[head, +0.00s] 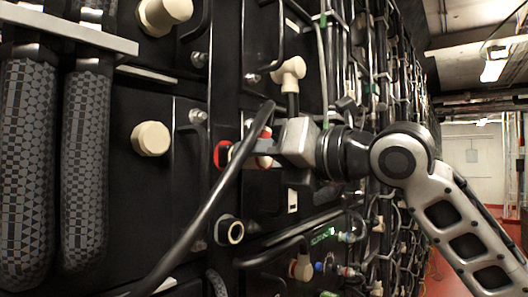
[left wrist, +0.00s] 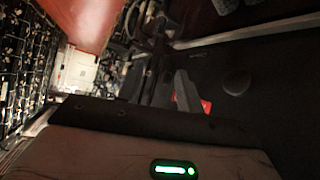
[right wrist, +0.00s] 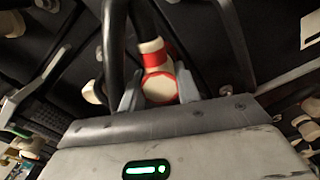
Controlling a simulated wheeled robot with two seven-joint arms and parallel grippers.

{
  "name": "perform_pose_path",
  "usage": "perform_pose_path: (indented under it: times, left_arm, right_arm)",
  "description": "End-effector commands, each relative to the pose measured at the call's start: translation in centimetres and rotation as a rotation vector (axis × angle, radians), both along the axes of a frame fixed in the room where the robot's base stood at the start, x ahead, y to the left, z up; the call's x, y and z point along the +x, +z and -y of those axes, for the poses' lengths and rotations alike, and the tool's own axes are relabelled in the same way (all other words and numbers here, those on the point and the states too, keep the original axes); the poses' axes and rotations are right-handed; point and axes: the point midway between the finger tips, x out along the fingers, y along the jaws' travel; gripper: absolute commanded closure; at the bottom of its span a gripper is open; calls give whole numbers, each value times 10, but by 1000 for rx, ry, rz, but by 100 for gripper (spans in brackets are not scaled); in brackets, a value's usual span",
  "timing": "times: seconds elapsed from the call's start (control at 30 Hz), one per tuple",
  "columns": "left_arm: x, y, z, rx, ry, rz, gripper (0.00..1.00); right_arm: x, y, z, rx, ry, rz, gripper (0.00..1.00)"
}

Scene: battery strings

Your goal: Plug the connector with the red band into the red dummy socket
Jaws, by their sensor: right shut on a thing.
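My right gripper (head: 262,152) reaches in from the right and is shut on the cream connector with red bands (head: 265,145). In the right wrist view the connector (right wrist: 158,72) sits between the two fingers, with a black cable running up from it. The red dummy socket (head: 219,154) is a red ring on the black panel, just left of the connector. A thick black cable crosses in front, so I cannot tell whether connector and socket touch. My left gripper (left wrist: 182,90) shows only in its own wrist view, dim and away from the connector; its opening is unclear.
Cream plugs (head: 151,138) and a cream elbow connector (head: 289,73) sit on the panel around. An open round socket (head: 230,231) is below. Thick braided hoses (head: 28,170) stand at the left. Cables and handles crowd the rack at the right.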

Motion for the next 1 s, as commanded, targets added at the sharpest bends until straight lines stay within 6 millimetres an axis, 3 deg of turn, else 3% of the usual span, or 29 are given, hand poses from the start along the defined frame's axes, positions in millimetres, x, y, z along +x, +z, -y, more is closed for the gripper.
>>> perform_pose_path:
  times: [0.37,0.4,0.47,0.87,1.0]
  left_arm:
    - [0,9,0,0,0,0,64]
    - [0,8,0,0,0,0,64]
    - [0,8,0,0,0,0,64]
    - [0,7,0,0,0,-1,64]
    - [-1,-2,-2,16,-1,-9,64]
  right_arm:
    - [5,1,-8,0,0,1,95]
    - [5,1,-8,0,1,2,59]
    - [5,0,-8,0,1,2,43]
    - [5,-1,-8,-1,-1,-1,42]
    - [6,0,-7,-1,-1,-1,42]
